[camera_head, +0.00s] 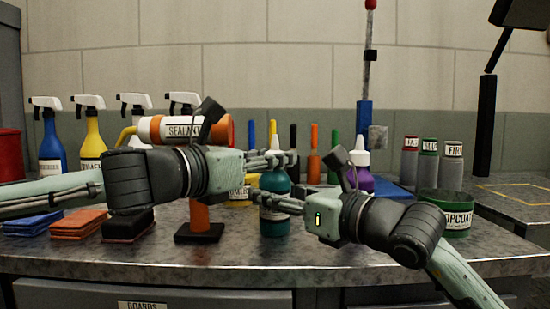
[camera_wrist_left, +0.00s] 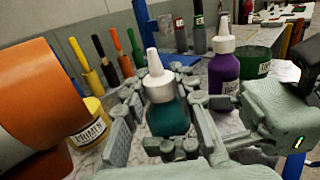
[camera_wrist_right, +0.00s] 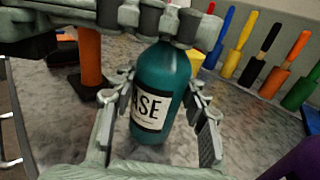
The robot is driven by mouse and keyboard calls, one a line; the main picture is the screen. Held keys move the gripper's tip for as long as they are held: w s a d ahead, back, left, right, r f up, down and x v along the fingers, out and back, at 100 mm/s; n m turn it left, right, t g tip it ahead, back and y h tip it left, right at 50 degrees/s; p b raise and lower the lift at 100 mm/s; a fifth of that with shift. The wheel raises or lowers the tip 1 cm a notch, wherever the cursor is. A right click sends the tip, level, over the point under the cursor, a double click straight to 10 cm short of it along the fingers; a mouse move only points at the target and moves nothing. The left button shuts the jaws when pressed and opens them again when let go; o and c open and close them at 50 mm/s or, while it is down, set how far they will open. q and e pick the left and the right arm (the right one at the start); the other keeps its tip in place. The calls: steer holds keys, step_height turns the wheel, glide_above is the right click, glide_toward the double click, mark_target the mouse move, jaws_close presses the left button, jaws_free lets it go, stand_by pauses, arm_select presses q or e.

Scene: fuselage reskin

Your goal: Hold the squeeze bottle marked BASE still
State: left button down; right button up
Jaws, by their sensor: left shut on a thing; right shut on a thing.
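The teal squeeze bottle marked BASE (camera_head: 275,222) stands upright on the metal bench, with a white nozzle cap. Its label, partly hidden by a finger, reads "ASE" on the bottle in the right wrist view (camera_wrist_right: 160,85). My left gripper (camera_head: 281,160) is shut on the bottle high up, just below the cap; in the left wrist view the cap of the bottle (camera_wrist_left: 158,85) rises between the fingers. My right gripper (camera_head: 270,202) is shut on the bottle lower down, its fingers on both sides of the body.
A purple squeeze bottle (camera_head: 360,180) stands close on the right, beside a green TOPCOAT tub (camera_head: 445,208). An orange SEALANT cartridge (camera_head: 165,129) lies behind my left arm. Spray bottles (camera_head: 91,140) and folded pads (camera_head: 79,223) are at left. The bench front is clear.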

arm_select(q)
steer(key=c, duration=1.2)
jaws_free()
steer(key=shift+o, duration=0.2)
steer(key=v, duration=1.2)
